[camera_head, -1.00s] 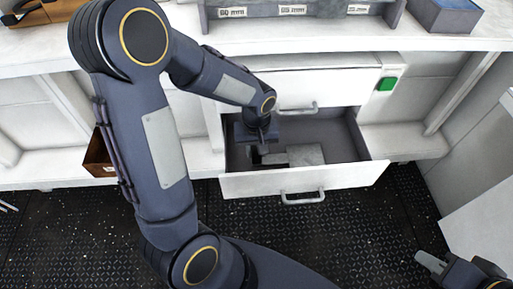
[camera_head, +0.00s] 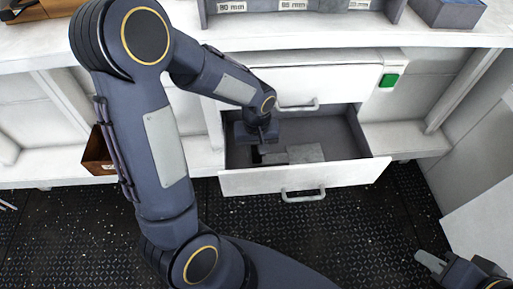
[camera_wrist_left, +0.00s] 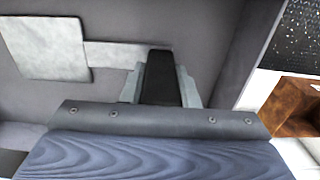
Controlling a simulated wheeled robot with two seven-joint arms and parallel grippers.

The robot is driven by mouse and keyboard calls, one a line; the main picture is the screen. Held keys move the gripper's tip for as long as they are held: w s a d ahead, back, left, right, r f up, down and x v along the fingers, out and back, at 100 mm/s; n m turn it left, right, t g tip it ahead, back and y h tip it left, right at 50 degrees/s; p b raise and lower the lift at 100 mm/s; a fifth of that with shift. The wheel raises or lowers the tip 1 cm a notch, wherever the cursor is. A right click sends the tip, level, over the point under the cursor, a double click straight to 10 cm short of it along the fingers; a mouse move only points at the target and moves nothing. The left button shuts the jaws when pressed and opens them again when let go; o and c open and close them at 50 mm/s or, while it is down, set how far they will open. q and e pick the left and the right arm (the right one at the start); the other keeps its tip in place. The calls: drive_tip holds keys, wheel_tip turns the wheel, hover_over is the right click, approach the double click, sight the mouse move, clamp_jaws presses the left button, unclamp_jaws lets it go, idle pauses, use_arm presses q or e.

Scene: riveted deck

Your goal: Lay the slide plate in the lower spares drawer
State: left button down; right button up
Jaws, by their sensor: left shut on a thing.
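The lower drawer (camera_head: 270,181) is pulled out, its front panel facing me. The slide plate (camera_head: 306,152), a pale grey square with a narrow strip at one side, is inside it, low over the floor. My left gripper (camera_head: 262,152) reaches down into the drawer at its left side and is shut on the strip end. The left wrist view shows the square part (camera_wrist_left: 45,50) and the strip running to the dark finger (camera_wrist_left: 160,80). I cannot tell whether the plate touches the floor. My right gripper (camera_head: 432,263) is at lower right, away from the drawer; its jaw opening is unclear.
The drawer above (camera_head: 300,88) is shut, with a green square (camera_head: 388,81) beside it. A labelled rack (camera_head: 300,12) and a blue-grey box (camera_head: 447,12) stand on the worktop. A brown box (camera_head: 98,152) sits on the lower shelf at left. The drawer's right side is empty.

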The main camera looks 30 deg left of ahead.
use_arm(q)
drive_tip(key=c, duration=1)
unclamp_jaws()
drive_tip(key=shift+c, duration=0.2)
drive_tip(key=shift+r+p, duration=0.95)
drive_tip(key=shift+r, duration=3.05)
drive_tip(key=s+d+r+m+t+h+p, duration=0.2)
drive_tip(key=s+r+m+t+p, duration=0.3)
drive_tip(key=s+r+p, duration=0.6)
drive_tip(key=s+r+h, duration=0.1)
drive_tip(key=s+r, duration=0.3)
drive_tip(key=r, duration=0.4)
drive_tip(key=shift+s+d+r+t+h, duration=0.2)
drive_tip(key=shift+r+t+h, duration=0.1)
drive_tip(key=shift+r+h, duration=0.1)
